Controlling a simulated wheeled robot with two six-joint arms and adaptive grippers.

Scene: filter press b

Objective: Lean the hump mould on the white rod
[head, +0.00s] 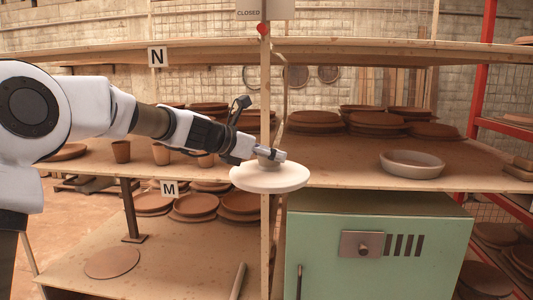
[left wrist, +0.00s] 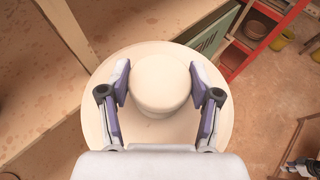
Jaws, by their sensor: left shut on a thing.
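The hump mould (head: 270,180) is a pale cream round disc with a short thick knob on top. My left gripper (head: 272,154) is shut on the knob and holds the mould roughly level in front of the shelf's wooden post. In the left wrist view the gripper's two fingers (left wrist: 160,72) flank the knob, with the wide disc (left wrist: 160,132) beyond it. A pale rod (head: 238,281), probably the white rod, stands tilted at the lower shelf, below and left of the mould and apart from it; its lower end is cut off.
A green cabinet (head: 440,232) stands right of the post. The middle shelf (head: 345,176) carries stacked brown discs, cups and a pale ring-shaped dish (head: 412,164). The lower shelf (head: 170,265) has a flat brown disc (head: 112,262) and free room beside it.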

